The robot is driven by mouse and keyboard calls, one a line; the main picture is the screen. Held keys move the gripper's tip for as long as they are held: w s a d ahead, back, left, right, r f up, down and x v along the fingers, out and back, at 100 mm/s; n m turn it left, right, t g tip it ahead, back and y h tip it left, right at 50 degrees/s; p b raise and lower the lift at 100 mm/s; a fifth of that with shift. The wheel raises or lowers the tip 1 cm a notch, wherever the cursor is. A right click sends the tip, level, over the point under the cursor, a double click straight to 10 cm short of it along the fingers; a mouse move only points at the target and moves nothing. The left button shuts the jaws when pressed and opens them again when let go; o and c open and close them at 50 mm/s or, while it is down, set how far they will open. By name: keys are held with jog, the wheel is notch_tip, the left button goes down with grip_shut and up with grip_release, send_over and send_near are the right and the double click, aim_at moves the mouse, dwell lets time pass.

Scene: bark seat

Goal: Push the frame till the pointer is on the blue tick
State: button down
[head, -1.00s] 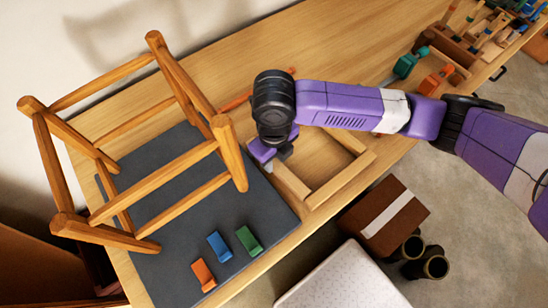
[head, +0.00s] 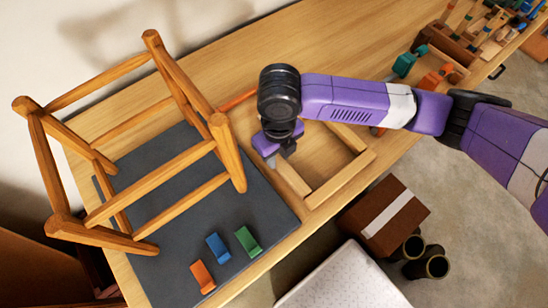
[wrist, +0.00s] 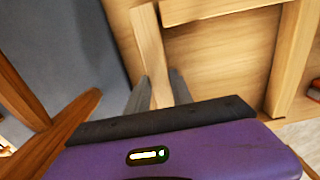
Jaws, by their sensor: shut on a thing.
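A stool-like frame of orange-brown wood (head: 170,182) stands on the dark grey mat (head: 180,262) at the left. A light wooden rectangular frame (head: 340,180) lies flat to the right of the mat. In the wrist view, my gripper (wrist: 158,88) has its two grey fingers on either side of a light wooden bar (wrist: 150,50), shut on it. In the head view my gripper (head: 284,150) is at the light frame's left side, partly hidden by my wrist. An orange, a blue (head: 217,247) and a green piece lie on the mat. I cannot make out a pointer.
A brown box (head: 392,215) and dark cylinders (head: 425,262) stand on the floor in front of the table. Clamps (head: 410,62) and tool racks are at the far right. The tabletop (head: 330,40) behind my arm is clear.

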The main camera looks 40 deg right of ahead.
aim_at(278, 159)
jog(key=c, duration=1.4)
grip_release()
jog(key=shift+r+b, duration=0.45)
jog(key=shift+r, duration=3.5)
